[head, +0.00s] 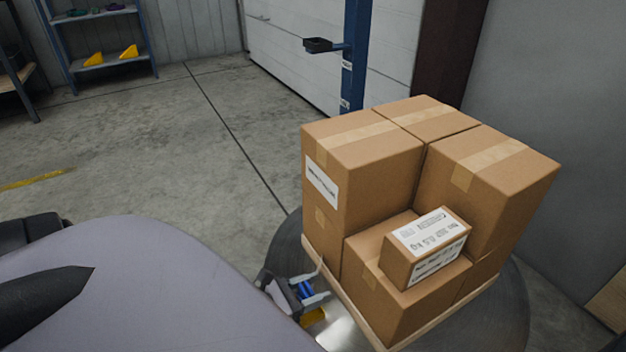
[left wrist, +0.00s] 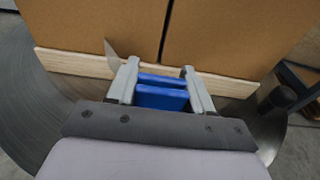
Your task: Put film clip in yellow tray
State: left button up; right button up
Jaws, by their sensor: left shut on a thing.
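My left gripper (head: 321,284) is beside the low front left side of the pallet load in the head view. It is shut on a blue clip (head: 306,290), which I take to be the film clip. In the left wrist view the blue clip (left wrist: 161,97) sits between the two grey fingers, facing the wooden pallet edge and the boxes. A small yellow piece (head: 314,317) shows just below the gripper in the head view. Most of it is hidden, so I cannot tell whether it is the yellow tray. My right gripper is not in view.
Taped cardboard boxes (head: 362,168) stand on a wooden pallet (head: 362,325) over a dark round turntable (head: 512,318). A small labelled box (head: 398,272) lies on top. A loose pale flap (left wrist: 112,53) sticks out near the left finger. Open floor (head: 150,150) lies left.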

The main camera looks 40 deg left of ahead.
pick_arm(q)
notch_tip(320, 180, down, 3)
jog(key=shift+r+b, duration=0.1)
jog(key=shift+b, duration=0.5)
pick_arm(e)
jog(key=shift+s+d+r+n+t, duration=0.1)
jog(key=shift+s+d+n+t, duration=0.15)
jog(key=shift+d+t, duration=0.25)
pick_arm(q)
jog(key=shift+f, duration=0.2)
jog(key=o, duration=1)
jog(key=shift+f, duration=0.1)
